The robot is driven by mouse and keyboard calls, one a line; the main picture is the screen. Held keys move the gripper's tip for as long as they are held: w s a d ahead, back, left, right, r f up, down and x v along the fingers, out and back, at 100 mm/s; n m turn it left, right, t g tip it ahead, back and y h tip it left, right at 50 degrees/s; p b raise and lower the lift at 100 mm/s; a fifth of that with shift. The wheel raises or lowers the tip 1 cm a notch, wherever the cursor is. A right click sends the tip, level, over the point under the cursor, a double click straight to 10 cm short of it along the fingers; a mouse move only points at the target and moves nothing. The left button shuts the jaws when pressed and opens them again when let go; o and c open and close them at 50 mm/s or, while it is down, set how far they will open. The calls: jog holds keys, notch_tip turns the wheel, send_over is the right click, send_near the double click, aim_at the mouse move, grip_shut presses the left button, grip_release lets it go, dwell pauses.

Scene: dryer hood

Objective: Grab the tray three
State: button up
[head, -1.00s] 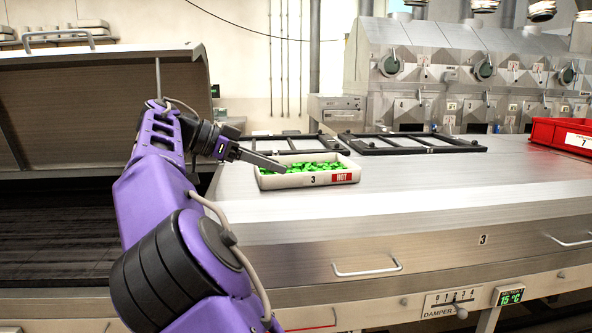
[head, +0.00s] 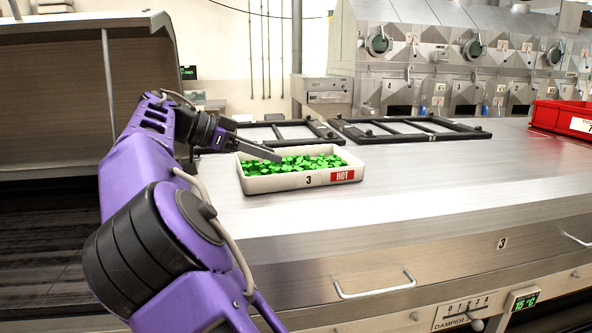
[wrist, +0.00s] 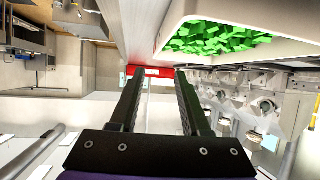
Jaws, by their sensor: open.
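My gripper (head: 268,152) appears at the tray's back left in the head view, with a finger overlapping the rim and green pieces; contact cannot be told. In the wrist view the two dark fingers of my gripper (wrist: 154,72) are spread apart with nothing between them. The tray (wrist: 250,52) shows there at the upper right, beside the fingers.
Two black frames (head: 408,129) lie on the counter behind the tray. A red bin (head: 562,119) stands at the far right. A raised hood (head: 60,95) is at the left. The steel counter (head: 450,185) is clear to the right of the tray.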

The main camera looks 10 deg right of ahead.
aim_at(313, 171)
jog(key=x, duration=0.7)
jog(key=shift+w+d+f, duration=0.1)
jog(key=shift+d+f, duration=0.05)
jog(key=shift+d, duration=0.2)
jog(key=x, duration=0.5)
jog(key=shift+f, duration=0.35)
jog(key=shift+a, duration=0.1)
grip_shut()
jog(key=shift+r, duration=0.15)
